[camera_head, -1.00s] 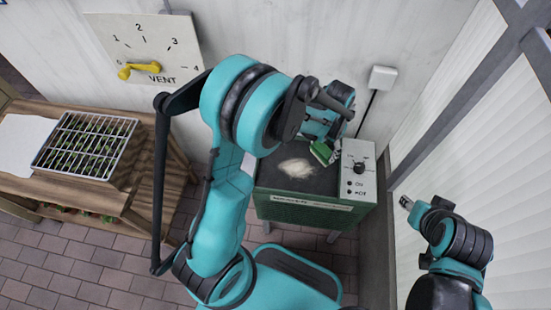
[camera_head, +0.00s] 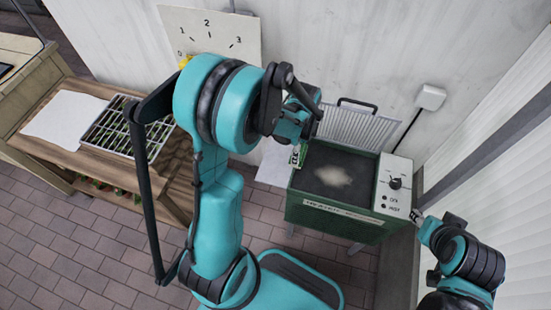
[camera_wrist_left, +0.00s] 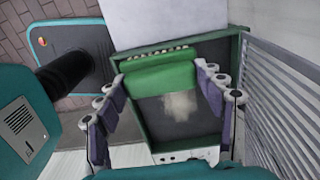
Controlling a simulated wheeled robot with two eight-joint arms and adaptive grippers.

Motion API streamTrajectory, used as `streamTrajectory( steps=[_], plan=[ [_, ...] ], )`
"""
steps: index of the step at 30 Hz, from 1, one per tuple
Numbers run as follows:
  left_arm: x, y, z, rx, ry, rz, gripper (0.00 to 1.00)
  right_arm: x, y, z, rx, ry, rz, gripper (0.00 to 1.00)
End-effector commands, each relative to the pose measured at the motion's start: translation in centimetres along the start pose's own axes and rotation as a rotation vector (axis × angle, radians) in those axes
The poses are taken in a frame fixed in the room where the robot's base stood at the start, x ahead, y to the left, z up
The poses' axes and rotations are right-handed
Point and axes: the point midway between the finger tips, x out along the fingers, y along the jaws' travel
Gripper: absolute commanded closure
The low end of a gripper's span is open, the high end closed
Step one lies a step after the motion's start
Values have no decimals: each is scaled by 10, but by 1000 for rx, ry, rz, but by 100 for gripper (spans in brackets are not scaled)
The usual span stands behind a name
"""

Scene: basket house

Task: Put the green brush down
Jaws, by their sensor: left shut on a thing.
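My left gripper (camera_wrist_left: 163,88) is shut on the green brush (camera_wrist_left: 160,78), with a finger on each side. The brush's bristles point away toward the top of the wrist view. In the head view the brush (camera_head: 296,156) shows only in part below my left gripper, near the left rim of the green box (camera_head: 335,222); the arm hides the rest. The box has a dark bed with a pale pile (camera_head: 333,176). My right gripper (camera_head: 416,214) is beside the box's front right corner, too small to read.
A control panel (camera_head: 396,185) with a knob sits on the box's right side. A ribbed panel (camera_head: 357,128) stands behind it. A white sheet (camera_head: 275,165) is left of the box. A wooden bench (camera_head: 95,175) with a plant tray (camera_head: 105,132) is farther left.

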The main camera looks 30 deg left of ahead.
Motion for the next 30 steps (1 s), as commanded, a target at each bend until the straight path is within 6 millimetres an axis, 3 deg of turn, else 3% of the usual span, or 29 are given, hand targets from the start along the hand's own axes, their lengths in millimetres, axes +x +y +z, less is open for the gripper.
streamTrajectory(
  steps=[3, 10, 16, 23, 30],
  plan=[
    [22, -3, 31, -8, 0, 0, 59, 13, 0, 9, 0, 0, 0, 60],
    [44, -7, 68, -5, 0, 0, 59, 23, 0, 16, 0, 0, 0, 60],
    [53, -8, 74, -1, 0, 0, 59, 27, 0, 19, 0, 0, 0, 60],
    [86, -8, 74, -1, 0, 0, 59, 42, 0, 30, 0, 0, 0, 60],
    [85, -8, 74, -1, 0, 0, 59, 40, 0, 29, 0, 0, 0, 60]
  ],
)
